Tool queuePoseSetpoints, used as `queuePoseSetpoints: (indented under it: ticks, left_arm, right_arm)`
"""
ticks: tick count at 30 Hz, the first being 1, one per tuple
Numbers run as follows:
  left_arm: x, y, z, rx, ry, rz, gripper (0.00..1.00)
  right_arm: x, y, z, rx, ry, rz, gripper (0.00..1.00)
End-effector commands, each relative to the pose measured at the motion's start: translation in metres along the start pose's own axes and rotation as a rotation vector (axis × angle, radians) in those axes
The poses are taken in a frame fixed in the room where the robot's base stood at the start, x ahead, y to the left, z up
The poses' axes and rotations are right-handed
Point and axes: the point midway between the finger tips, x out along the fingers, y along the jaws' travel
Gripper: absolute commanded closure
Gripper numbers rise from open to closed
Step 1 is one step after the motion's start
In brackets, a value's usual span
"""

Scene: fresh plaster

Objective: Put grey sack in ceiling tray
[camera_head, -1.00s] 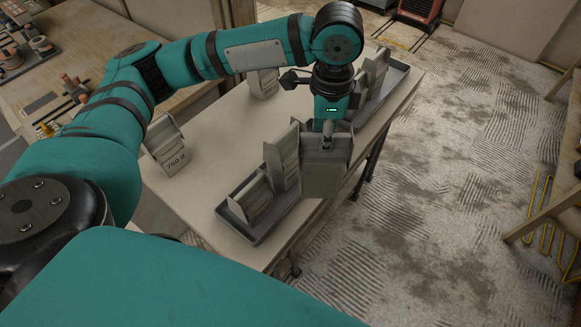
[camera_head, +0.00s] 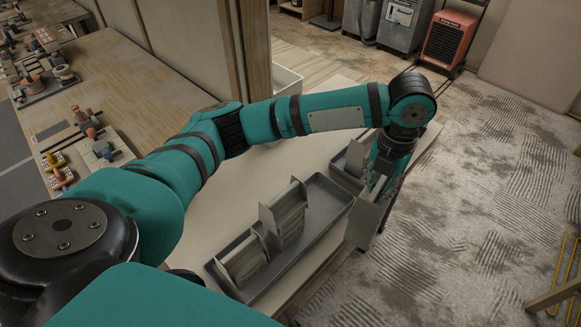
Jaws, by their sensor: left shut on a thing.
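My left gripper (camera_head: 383,185) is shut on a grey sack (camera_head: 366,221), which hangs tilted beside the right end of the near grey tray (camera_head: 330,198), by the table's right edge. The near tray holds a taller grey sack (camera_head: 286,214) and a shorter one (camera_head: 243,261) toward its lower left end; its right part is bare. A far grey tray (camera_head: 342,178) lies beyond, partly hidden by my arm and gripper, with a grey sack (camera_head: 357,157) in it. No tray label is readable, so I cannot tell which is the ceiling tray. My right gripper is not in view.
The pale table (camera_head: 196,247) under the trays is partly covered by my left arm. A wooden workbench (camera_head: 110,75) with tools stands at the left. An orange machine (camera_head: 449,40) stands at the back; patterned floor lies open to the right.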

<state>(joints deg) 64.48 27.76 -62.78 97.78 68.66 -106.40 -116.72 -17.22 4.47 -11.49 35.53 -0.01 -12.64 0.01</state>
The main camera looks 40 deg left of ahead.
Motion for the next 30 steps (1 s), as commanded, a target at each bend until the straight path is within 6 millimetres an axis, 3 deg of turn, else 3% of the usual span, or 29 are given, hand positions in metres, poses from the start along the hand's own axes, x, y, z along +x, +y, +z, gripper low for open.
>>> queuePoseSetpoints:
  ticks: [6,11,30]
  left_arm:
    - [0.002,-0.003,0.003,0.156,0.000,-0.001,1.00]
    - [0.002,0.012,0.007,0.170,0.001,0.000,1.00]
    - [0.013,0.138,0.038,0.168,0.000,0.000,1.00]
  right_arm:
    - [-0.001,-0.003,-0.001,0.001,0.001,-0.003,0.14]
    - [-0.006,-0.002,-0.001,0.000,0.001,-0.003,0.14]
    - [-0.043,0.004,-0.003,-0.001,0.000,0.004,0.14]
